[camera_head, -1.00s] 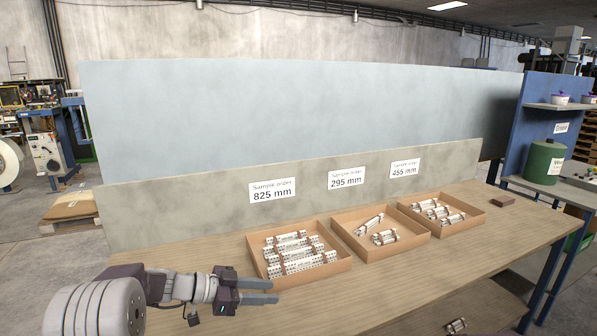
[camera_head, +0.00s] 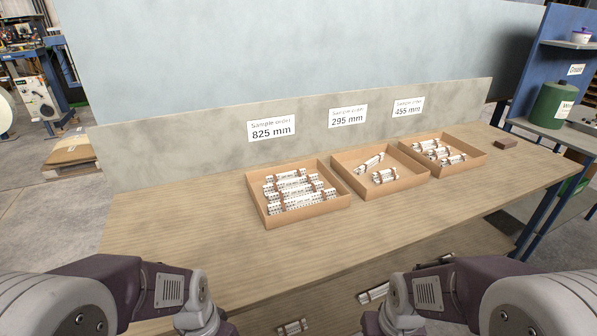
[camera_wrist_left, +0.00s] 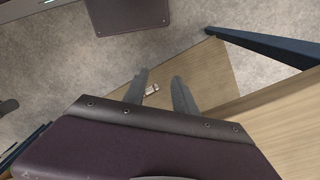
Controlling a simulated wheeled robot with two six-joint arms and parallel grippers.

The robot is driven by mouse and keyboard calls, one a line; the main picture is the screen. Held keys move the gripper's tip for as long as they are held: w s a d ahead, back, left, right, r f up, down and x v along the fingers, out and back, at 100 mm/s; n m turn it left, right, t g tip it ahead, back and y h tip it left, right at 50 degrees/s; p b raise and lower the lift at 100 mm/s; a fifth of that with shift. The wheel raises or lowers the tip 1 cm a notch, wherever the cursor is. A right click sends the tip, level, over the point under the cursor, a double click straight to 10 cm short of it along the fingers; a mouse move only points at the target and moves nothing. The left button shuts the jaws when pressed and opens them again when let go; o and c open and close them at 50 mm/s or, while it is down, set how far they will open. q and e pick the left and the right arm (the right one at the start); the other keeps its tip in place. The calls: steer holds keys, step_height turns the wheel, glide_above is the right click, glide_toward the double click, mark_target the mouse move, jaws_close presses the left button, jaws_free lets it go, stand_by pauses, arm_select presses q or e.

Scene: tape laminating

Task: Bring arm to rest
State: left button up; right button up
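Both my arms are folded at the bottom of the head view, the left arm (camera_head: 130,290) at the left and the right arm (camera_head: 450,290) at the right. Both grippers are out of the head view. In the left wrist view my left gripper (camera_wrist_left: 160,74) points down past the table edge. Its two fingers are apart, with nothing held between them. A small white bundle (camera_wrist_left: 152,90) shows between the fingers, lying lower down. My right gripper is in neither current view.
Three cardboard trays with white bundles stand on the wooden table: the 825 mm tray (camera_head: 262,218), the 295 mm tray (camera_head: 385,191) and the 455 mm tray (camera_head: 458,169). A small brown block (camera_head: 505,142) lies at the right. Bundles (camera_head: 293,327) lie below the table's front edge.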

arm_select(q)
step_height(320, 180, up, 18)
steer(key=w+a+n+p, duration=0.1)
steer(key=n+p, duration=0.3)
steer(key=p, duration=1.3)
steer(key=shift+w+f+t+y+p, duration=0.15)
steer(key=shift+w+t+y+p, duration=0.15)
steer(key=shift+t+p, duration=0.1)
steer(key=shift+f, duration=0.1)
